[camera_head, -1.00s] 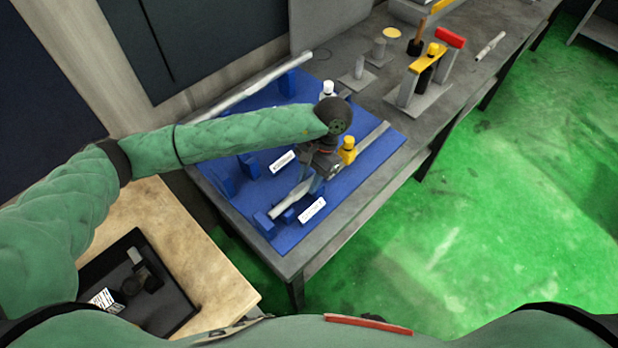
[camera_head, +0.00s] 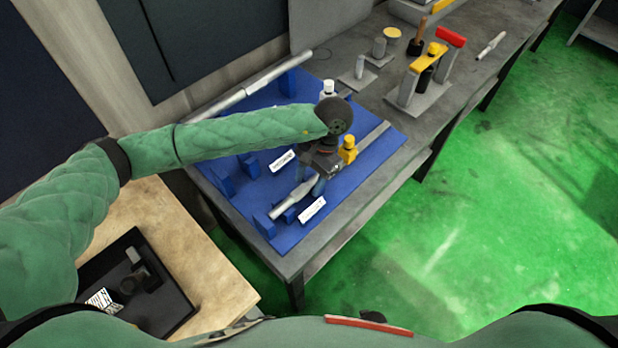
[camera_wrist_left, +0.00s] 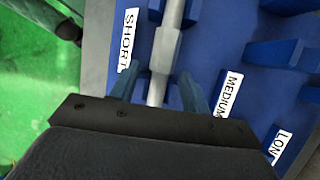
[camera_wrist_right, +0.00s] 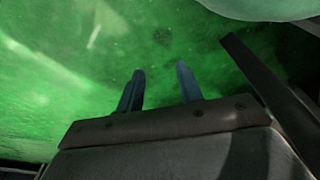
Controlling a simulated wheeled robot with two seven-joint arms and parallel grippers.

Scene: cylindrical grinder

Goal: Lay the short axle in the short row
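The short axle (camera_head: 292,199), a stepped grey shaft, lies along the row beside the SHORT label (camera_wrist_left: 128,38), between blue supports (camera_head: 262,224) on the blue mat. In the left wrist view the axle (camera_wrist_left: 158,88) runs between my left gripper's fingers (camera_wrist_left: 161,92), with a gap on each side. My left gripper (camera_head: 318,182) is open and low over the axle; its body hides part of the row. A grey bar (camera_head: 375,135) shows beyond it; I cannot tell if it joins the axle. My right gripper (camera_wrist_right: 160,88) is open and empty above the green floor.
A long grey shaft (camera_head: 255,83) lies at the back of the mat. A yellow-topped stand (camera_head: 424,75) is farther right on the bench. MEDIUM (camera_wrist_left: 228,93) marks the neighbouring row.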

